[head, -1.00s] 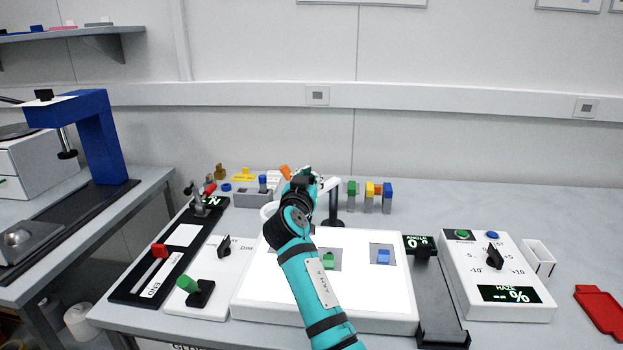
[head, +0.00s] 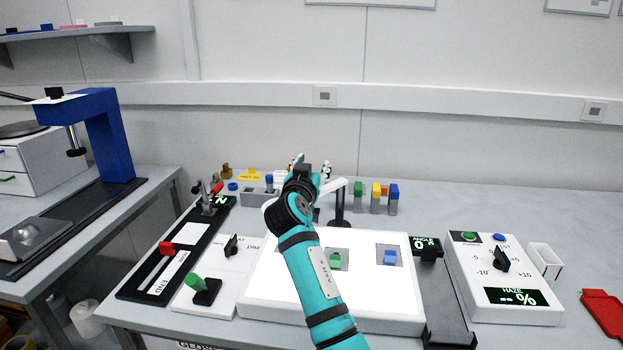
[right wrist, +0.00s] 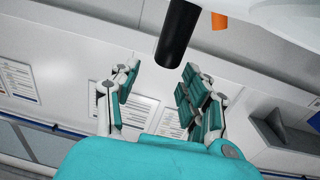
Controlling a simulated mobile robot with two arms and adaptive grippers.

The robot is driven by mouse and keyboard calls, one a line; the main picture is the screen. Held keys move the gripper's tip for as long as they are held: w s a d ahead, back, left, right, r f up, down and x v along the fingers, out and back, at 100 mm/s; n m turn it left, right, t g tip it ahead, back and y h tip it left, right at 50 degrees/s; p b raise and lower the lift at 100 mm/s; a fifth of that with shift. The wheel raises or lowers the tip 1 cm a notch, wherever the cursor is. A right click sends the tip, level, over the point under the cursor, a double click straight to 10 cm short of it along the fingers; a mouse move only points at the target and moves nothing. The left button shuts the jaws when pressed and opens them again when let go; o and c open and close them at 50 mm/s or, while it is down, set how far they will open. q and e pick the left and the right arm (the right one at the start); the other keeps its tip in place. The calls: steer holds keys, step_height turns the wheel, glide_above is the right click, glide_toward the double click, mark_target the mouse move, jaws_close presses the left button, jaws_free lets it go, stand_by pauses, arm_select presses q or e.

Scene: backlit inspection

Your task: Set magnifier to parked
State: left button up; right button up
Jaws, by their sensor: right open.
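The magnifier's black post (head: 340,209) stands behind the white light panel (head: 377,310). Its white arm (head: 335,185) runs left from the post and goes behind my right gripper (head: 311,167). The lens end is mostly hidden by my arm, so its setting cannot be told. My right gripper is open and empty, above the panel's back edge and in front of the magnifier arm. In the right wrist view its fingers (right wrist: 158,95) are spread. A black cylinder (right wrist: 178,35), an orange piece and a white surface show at the top of that view. My left gripper is not in view.
Green and blue blocks lie in the panel's recesses. A green-handled lever (head: 195,281) and a black slide track (head: 160,272) are at left. The haze box (head: 503,277) and white bin (head: 545,260) are at right. Coloured sample blocks (head: 375,197) stand behind the panel. The table's back right is clear.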

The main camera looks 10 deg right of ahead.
step_height(320, 180, up, 7)
steer(key=shift+a+f, duration=0.1)
steer(key=shift+c, duration=0.4)
